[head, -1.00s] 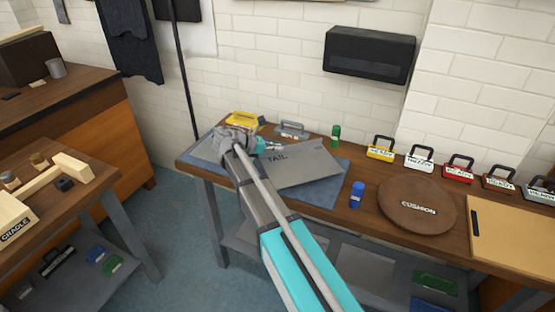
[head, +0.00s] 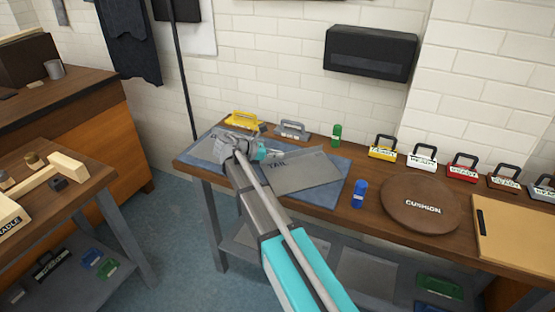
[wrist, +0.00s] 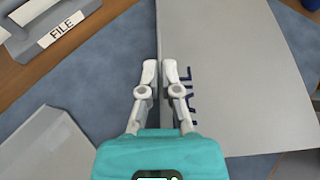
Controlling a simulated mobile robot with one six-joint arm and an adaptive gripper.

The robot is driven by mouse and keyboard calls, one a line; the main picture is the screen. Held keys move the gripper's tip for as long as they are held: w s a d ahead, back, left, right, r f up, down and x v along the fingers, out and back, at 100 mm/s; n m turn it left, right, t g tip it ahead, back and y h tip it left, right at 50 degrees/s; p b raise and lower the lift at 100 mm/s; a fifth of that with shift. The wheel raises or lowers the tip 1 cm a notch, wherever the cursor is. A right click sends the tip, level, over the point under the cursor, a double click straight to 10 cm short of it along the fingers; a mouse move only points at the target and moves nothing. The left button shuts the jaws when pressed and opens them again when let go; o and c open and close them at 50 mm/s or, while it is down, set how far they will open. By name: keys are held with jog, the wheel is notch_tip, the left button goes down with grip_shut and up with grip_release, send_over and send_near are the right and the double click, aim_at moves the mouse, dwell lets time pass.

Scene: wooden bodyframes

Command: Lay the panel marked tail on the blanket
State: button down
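The grey panel marked TAIL (head: 305,173) is over the blue blanket (head: 327,198) on the long bench. In the wrist view the panel (wrist: 230,70) fills the right side, its lettering partly covered by a finger. My gripper (head: 264,152) is at the panel's left edge. In the wrist view its fingertips (wrist: 158,72) are close together with the panel's thin edge between them. I cannot tell whether the panel touches the blanket throughout. The blanket (wrist: 105,75) also shows left of the fingers.
Another grey panel (head: 205,148) lies on the blanket's left end. Behind are a yellow tool (head: 243,120) and a grey FILE tool (head: 292,130). A green bottle (head: 337,135) and blue bottle (head: 359,194) stand nearby. A round cushion (head: 420,203) is at right.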

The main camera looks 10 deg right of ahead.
jog(key=shift+f, duration=0.1)
dwell(0.3)
jog(key=c, duration=1.3)
grip_release()
jog(key=shift+f, duration=0.1)
jog(key=o, duration=0.5)
jog(key=shift+a+r, duration=0.35)
jog(key=shift+r, duration=0.05)
jog(key=p+v, duration=0.4)
jog(key=v, duration=0.7)
jog(key=shift+a+p, duration=0.1)
jog(key=shift+p, duration=0.2)
jog(key=shift+s+f, duration=0.1)
jog(key=shift+s, duration=0.05)
